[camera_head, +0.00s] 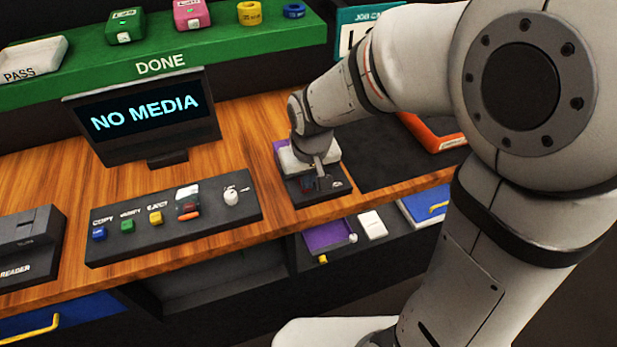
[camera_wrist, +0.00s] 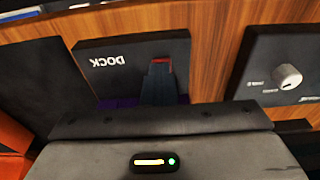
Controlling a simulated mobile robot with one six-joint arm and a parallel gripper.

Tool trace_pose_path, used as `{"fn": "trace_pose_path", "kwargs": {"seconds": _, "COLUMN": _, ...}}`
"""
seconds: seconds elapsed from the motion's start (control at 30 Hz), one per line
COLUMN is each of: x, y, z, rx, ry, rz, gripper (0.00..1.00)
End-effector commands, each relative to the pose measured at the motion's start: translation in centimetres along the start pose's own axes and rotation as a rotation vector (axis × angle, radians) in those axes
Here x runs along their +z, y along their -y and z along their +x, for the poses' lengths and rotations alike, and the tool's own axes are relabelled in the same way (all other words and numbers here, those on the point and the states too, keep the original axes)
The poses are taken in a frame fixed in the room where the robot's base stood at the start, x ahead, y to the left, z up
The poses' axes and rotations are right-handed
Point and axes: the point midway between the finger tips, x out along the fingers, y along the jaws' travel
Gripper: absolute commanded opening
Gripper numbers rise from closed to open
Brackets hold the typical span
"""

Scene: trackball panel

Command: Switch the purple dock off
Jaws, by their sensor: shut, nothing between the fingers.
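The dock (camera_head: 301,192) is a dark box with a purple edge, on the wooden bench right of the button panel. In the wrist view the dock (camera_wrist: 112,76) shows its upside-down DOCK label and a purple strip. My gripper (camera_head: 320,176) is shut and empty, pointing down over the dock's top. In the wrist view the dark fingers of my gripper (camera_wrist: 161,68) lie over the dock beside its label. A small red part (camera_wrist: 163,60) shows at the fingertips. The fingers partly hide it, and I cannot tell its position or whether they touch it.
Left of the dock is a button panel (camera_head: 135,247) with coloured buttons, a red-orange switch and a white knob. A monitor (camera_head: 145,115) reads NO MEDIA. A dark mat (camera_head: 385,150) and an orange item (camera_head: 432,132) lie to the right. Open drawers are below the bench.

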Motion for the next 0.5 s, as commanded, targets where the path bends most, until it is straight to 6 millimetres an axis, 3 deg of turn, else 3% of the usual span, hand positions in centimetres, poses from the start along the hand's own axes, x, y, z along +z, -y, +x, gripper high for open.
{"fn": "trace_pose_path", "kwargs": {"seconds": 0.03, "x": 1.0, "y": -0.2, "z": 1.0, "rx": 0.006, "ry": 0.033, "rz": -0.002, "gripper": 0.0}}
{"fn": "trace_pose_path", "kwargs": {"seconds": 0.13, "x": 1.0, "y": 0.0, "z": 1.1, "rx": 0.006, "ry": 0.034, "rz": -0.006, "gripper": 0.0}}
{"fn": "trace_pose_path", "kwargs": {"seconds": 0.5, "x": -0.3, "y": 0.4, "z": 1.1, "rx": 0.005, "ry": 0.032, "rz": -0.016, "gripper": 0.0}}
